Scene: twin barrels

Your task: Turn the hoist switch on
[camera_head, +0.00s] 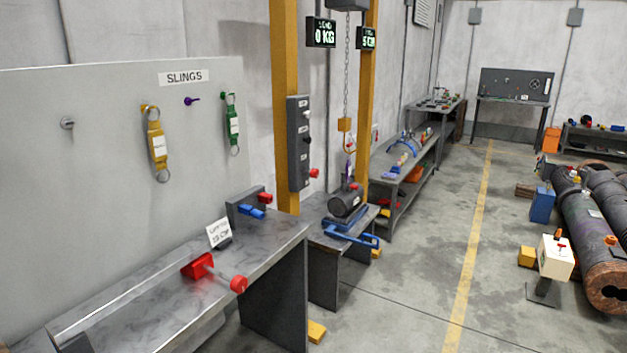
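A dark grey control box (298,145) is mounted on the yellow post, with white labels and small controls down its face. A dark knob (306,139) sits near its middle and a red knob (314,173) sticks out near its bottom. I cannot tell which control is the hoist switch or how it is set. The hoist chain (346,75) hangs to the right, with a yellow hook block (345,124) above a dark cylindrical load (346,201) on a blue stand. A display (321,32) reads 0 KG. Neither of my grippers is in view.
A grey bench (150,284) fills the lower left, carrying a red clamp-like tool (198,266) and a small sign (219,232). A panel with yellow and green slings (232,124) stands behind it. Large pipes (592,235) lie at right. The floor between is mostly clear.

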